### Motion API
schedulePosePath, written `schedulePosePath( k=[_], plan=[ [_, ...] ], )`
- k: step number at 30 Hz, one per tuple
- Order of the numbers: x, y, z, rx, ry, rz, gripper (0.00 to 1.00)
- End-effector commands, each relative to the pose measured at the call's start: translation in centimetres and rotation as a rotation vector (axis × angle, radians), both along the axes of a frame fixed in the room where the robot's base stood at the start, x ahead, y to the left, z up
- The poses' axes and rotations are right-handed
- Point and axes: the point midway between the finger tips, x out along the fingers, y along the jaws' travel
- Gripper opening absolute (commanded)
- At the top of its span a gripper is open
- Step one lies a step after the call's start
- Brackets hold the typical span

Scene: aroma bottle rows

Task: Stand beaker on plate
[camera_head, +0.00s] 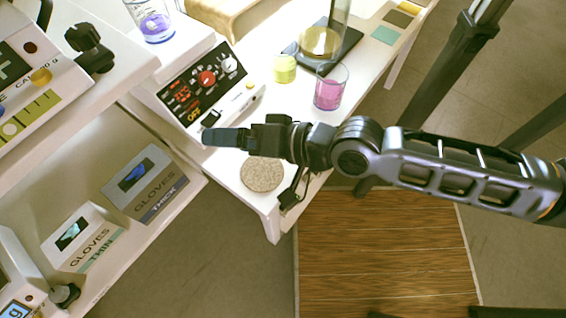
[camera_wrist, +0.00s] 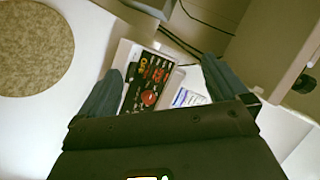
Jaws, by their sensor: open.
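A clear beaker with pink liquid (camera_head: 329,92) stands upright on the white table, right of the hotplate unit. Another beaker with purple liquid (camera_head: 156,27) stands on the white top of the hotplate unit (camera_head: 185,33), partly cut off by the picture's edge. The unit's black control panel (camera_head: 205,82) has red displays and knobs; the panel also shows in the wrist view (camera_wrist: 148,85). My gripper (camera_head: 215,137) is in front of the panel, above the table. Its fingers (camera_wrist: 163,68) are apart in the wrist view, with nothing between them. Neither beaker shows in the wrist view.
A round speckled mat (camera_head: 263,174) lies at the table's near end; it also shows in the wrist view (camera_wrist: 35,45). A small yellow-green jar (camera_head: 285,68) and a glass vessel (camera_head: 320,40) stand behind the pink beaker. Glove boxes (camera_head: 146,183) sit on the left shelf.

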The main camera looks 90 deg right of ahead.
Motion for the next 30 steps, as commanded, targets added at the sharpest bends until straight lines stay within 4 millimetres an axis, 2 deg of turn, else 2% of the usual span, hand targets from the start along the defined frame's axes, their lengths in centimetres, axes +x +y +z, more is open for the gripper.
schedulePosePath(
  k=[1, 6, 9, 12, 16, 30],
  plan=[
    [-1.6, 1.7, 0.4, -0.149, 0.044, 0.093, 1.00],
    [-5.4, 5.8, 3.2, -0.655, 0.095, 0.376, 1.00],
    [-6.9, 7.4, 4.7, -0.862, 0.090, 0.490, 1.00],
    [-7.8, 8.3, 5.5, -0.986, 0.079, 0.555, 1.00],
    [-8.1, 8.7, 5.9, -1.043, 0.072, 0.581, 1.00],
    [-8.1, 8.6, 5.9, -1.040, 0.073, 0.578, 1.00]
  ],
)
